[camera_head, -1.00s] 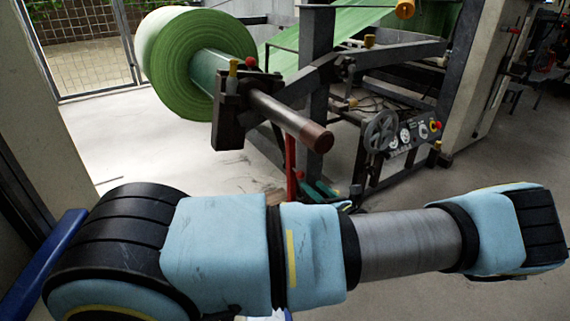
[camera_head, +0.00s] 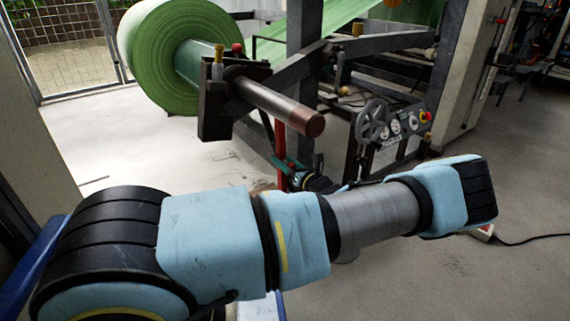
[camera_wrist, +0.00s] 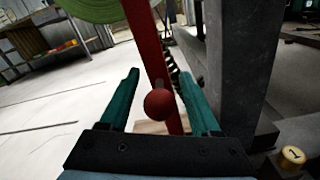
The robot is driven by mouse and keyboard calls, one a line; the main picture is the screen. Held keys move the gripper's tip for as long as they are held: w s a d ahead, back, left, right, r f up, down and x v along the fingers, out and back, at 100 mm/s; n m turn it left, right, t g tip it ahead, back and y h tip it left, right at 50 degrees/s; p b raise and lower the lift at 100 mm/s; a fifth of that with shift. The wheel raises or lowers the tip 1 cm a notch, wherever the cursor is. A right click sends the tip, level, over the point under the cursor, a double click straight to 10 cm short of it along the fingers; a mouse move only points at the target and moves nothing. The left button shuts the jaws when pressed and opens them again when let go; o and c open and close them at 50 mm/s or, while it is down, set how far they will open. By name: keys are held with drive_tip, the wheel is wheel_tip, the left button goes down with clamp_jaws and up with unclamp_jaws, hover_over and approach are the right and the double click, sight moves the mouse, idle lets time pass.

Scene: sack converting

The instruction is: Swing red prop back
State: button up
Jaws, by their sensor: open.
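The red prop (camera_wrist: 147,40) is a flat red bar with a round red knob (camera_wrist: 158,103) on it. In the wrist view it runs from the top down between my gripper's fingers, and the knob also sits between them. My gripper (camera_wrist: 158,90) has two green fingers, open, one on each side of the prop. I cannot tell whether either finger touches it. In the head view the red prop (camera_head: 280,146) stands below the dark roll shaft (camera_head: 275,102), its lower end hidden behind my arm. The gripper's green fingers show small (camera_head: 290,164) beside it.
A large green roll (camera_head: 160,55) hangs on the shaft. A grey post (camera_wrist: 238,60) stands close right of my gripper. A handwheel (camera_head: 371,121) and control panel (camera_head: 405,124) are to the right. A white and red box with a cable (camera_head: 484,232) lies on the floor. Left floor is clear.

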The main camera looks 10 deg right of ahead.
clamp_jaws()
idle(0.5)
idle(0.9)
